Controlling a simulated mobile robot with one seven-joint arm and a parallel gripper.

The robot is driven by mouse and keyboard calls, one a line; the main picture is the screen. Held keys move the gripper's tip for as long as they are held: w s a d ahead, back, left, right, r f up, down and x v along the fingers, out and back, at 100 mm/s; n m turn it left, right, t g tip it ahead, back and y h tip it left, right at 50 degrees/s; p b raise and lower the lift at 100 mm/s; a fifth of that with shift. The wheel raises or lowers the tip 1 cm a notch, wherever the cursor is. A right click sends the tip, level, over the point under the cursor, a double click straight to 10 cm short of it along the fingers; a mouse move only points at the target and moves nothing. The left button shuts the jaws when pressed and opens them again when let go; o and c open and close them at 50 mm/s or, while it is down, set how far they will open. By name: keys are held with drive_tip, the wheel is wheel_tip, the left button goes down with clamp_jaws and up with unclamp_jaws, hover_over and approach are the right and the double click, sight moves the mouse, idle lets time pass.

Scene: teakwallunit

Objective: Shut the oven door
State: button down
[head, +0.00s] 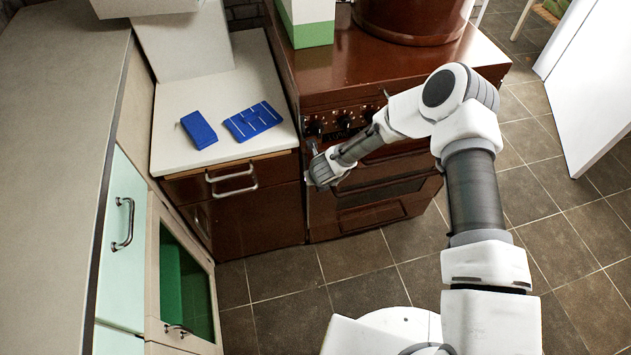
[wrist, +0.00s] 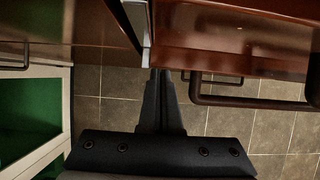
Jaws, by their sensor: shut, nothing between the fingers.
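The brown oven (head: 385,75) stands at the upper middle of the head view, with a row of knobs on its front. Its oven door (head: 385,187) has a dark window and is partly behind my arm. The door looks close to the oven's front; I cannot tell whether it is fully shut. In the wrist view a dark bar handle (wrist: 250,102) runs along the brown front at the right. My gripper (head: 313,150) is at the left edge of the oven front, below the knobs. Its fingers are together and empty in the wrist view (wrist: 161,73); contact is unclear.
A brown cabinet (head: 245,207) with a white top (head: 175,125) and metal handle adjoins the oven at the left. Two blue items lie on that top. A pale green cabinet (head: 120,240) lines the left side. The tiled floor (head: 390,265) before the oven is clear.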

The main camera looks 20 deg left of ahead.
drive_tip(key=shift+w+a, duration=0.2)
drive_tip(key=shift+w, duration=0.05)
idle(0.4)
